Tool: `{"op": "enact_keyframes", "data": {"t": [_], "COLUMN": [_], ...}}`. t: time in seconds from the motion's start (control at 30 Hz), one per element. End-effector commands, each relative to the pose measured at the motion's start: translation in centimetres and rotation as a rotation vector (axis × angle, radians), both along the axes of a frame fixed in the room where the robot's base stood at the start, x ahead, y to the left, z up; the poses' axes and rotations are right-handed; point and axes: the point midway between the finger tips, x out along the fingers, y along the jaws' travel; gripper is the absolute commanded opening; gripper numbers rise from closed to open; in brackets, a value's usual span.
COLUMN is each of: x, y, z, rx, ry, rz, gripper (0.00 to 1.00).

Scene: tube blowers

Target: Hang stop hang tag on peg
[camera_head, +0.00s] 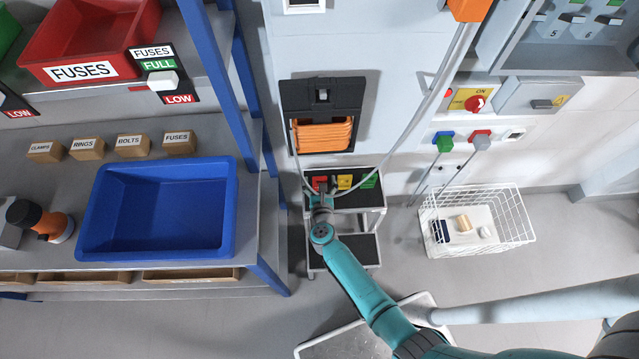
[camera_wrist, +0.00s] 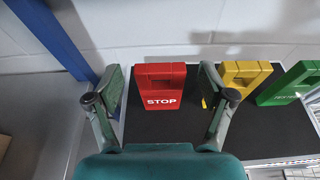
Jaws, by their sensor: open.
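The red STOP hang tag (camera_wrist: 161,88) stands on the black top of a small cart (camera_wrist: 250,135) in the wrist view. My gripper (camera_wrist: 162,85) is open, with one finger on each side of the tag. A gap shows between each finger and the tag. In the head view the red tag (camera_head: 319,183) is at the left of the cart top, partly hidden by my gripper (camera_head: 321,196). A yellow tag (camera_wrist: 246,76) and a green tag (camera_wrist: 289,84) stand to its right. I cannot make out which peg is meant.
A black wall unit with an orange coil (camera_head: 323,136) is behind the cart. A shelf with a blue bin (camera_head: 158,250) and a blue post (camera_head: 270,274) is close on the left. A white wire basket (camera_head: 478,222) stands on the floor at right. Grey hoses (camera_head: 437,95) hang above the cart.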

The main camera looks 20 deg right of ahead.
Motion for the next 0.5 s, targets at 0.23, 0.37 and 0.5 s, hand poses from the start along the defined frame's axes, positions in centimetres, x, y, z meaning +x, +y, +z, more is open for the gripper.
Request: {"op": "enact_keyframes", "data": {"t": [0.23, 0.37, 0.5], "x": [1.23, 1.21, 1.21], "y": [-0.39, -0.39, -0.38], "z": [-0.42, -0.41, -0.40], "rx": [0.000, -0.001, -0.001], "ry": [0.001, 0.000, 0.000], "rz": [0.001, 0.001, 0.001], "gripper": [0.81, 0.81, 0.56]}}
